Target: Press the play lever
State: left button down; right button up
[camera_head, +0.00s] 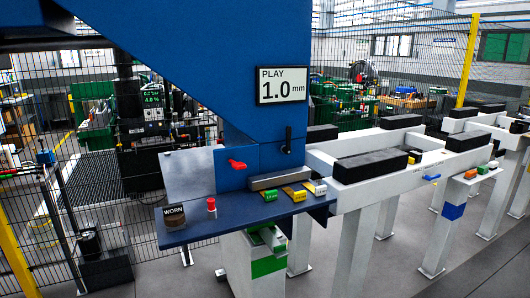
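A display (283,85) on the blue machine body reads "PLAY 1.0 mm". No label shows on either, so I cannot tell by marking which is the play lever. Neither of my grippers shows in the head view, and nothing touches the black lever or the red handle.
The blue shelf (200,231) carries a black "WORN" container (174,215), a red-topped piece (211,207), and green, yellow and white tagged blocks (294,193). A white rail frame (388,183) with black pads stands to the right. Wire fencing runs behind. Grey floor lies open at lower right.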

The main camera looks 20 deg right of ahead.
aim_at(240, 166)
jog(key=i+j, duration=0.2)
jog(key=i, duration=0.15)
jog(key=i+j, duration=0.2)
jog(key=i, duration=0.15)
jog(key=i+j, duration=0.15)
jog(key=i, duration=0.2)
